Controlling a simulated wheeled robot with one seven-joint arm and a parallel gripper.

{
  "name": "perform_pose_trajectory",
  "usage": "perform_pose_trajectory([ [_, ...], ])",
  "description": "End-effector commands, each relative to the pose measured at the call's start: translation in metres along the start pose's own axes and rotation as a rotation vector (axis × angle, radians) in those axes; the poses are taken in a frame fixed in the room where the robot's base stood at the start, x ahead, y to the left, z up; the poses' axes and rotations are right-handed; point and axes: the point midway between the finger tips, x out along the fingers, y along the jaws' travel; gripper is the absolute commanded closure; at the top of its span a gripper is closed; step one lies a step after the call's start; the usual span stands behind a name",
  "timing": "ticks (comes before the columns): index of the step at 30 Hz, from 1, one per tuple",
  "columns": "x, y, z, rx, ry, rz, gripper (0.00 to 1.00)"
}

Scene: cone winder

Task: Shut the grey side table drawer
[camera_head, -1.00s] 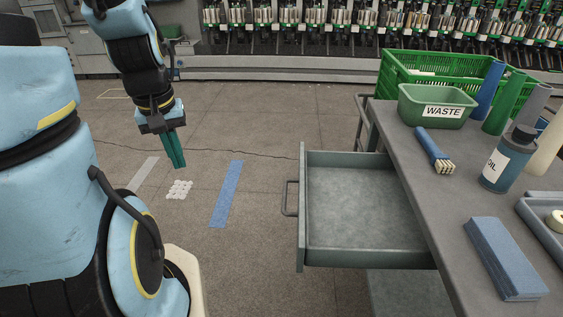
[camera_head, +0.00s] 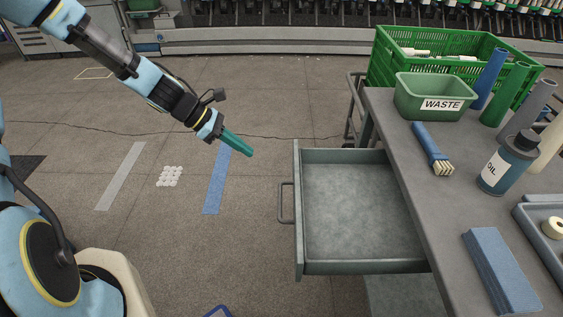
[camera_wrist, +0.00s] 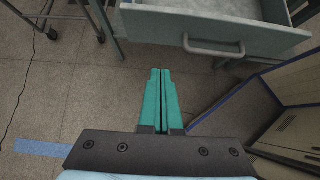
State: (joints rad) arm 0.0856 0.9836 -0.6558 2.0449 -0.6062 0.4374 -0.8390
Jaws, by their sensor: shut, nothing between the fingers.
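The grey side table (camera_head: 400,165) stands at the right with its drawer (camera_head: 350,268) pulled far out to the left. The drawer is empty as far as I see, and its bar handle (camera_head: 281,203) is on the left-facing front. My gripper (camera_head: 248,152) is shut and empty, in the air left of the drawer's far corner and apart from it. In the wrist view my green fingers (camera_wrist: 162,75) are together, and the drawer front (camera_wrist: 160,27) with its handle (camera_wrist: 213,48) lies ahead, the handle slightly right of the fingertips.
Open floor (camera_head: 130,240) lies left of the drawer. A winding machine runs along the back.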

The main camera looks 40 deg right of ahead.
Motion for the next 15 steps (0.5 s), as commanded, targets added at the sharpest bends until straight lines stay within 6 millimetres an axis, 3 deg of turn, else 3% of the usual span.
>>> perform_pose_trajectory([
  [14, 0.086, -0.002, 0.002, 0.002, 0.0, -0.004, 1.0],
  [15, 0.089, -0.002, 0.011, 0.005, 0.0, -0.005, 1.0],
])
